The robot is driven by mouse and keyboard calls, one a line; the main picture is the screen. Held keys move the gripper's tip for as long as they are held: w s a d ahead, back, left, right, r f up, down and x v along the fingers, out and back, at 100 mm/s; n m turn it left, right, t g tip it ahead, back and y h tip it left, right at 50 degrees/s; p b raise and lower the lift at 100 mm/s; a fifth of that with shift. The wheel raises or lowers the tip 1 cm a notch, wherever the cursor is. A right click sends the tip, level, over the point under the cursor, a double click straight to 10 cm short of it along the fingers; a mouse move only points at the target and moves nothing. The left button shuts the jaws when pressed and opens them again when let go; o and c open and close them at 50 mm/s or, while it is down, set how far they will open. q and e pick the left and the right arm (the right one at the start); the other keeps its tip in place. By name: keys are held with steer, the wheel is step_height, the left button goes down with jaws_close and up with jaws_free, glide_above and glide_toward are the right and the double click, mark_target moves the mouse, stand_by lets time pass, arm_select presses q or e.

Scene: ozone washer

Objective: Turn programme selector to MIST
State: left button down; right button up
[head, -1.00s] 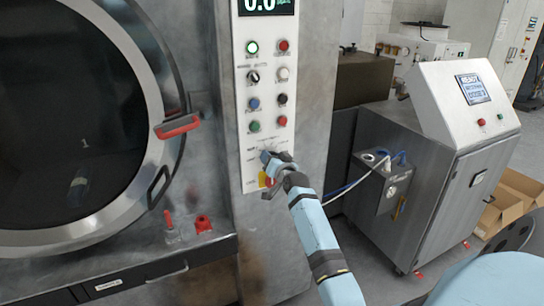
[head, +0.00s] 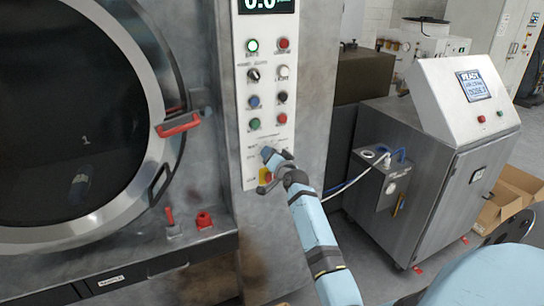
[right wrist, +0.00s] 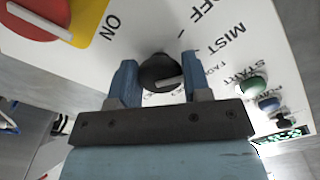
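The programme selector is a round black knob with a white pointer; it shows in the right wrist view (right wrist: 160,72) between my right gripper's fingers. Its pointer slants to the right in that view. The printed word MIST (right wrist: 226,40) is to the upper right of the knob. My right gripper (right wrist: 160,78) has one blue finger on each side of the knob, and the knob fills the gap. In the head view my right gripper (head: 272,163) is at the lower panel and hides the knob. My left gripper is not in view.
A red and yellow rotary switch (right wrist: 45,14) is close by at the upper left of the wrist view. Buttons and lamps fill the control panel (head: 268,100) above. The round washer door (head: 80,110) with a red handle (head: 178,125) is left; a steel cabinet (head: 430,170) stands right.

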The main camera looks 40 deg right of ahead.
steer(key=o, duration=0.4)
steer(key=shift+c, duration=0.2)
steer(key=shift+s, duration=0.1)
steer(key=b+v, duration=0.2)
steer(key=v, duration=1.1)
steer(key=shift+s, duration=0.35)
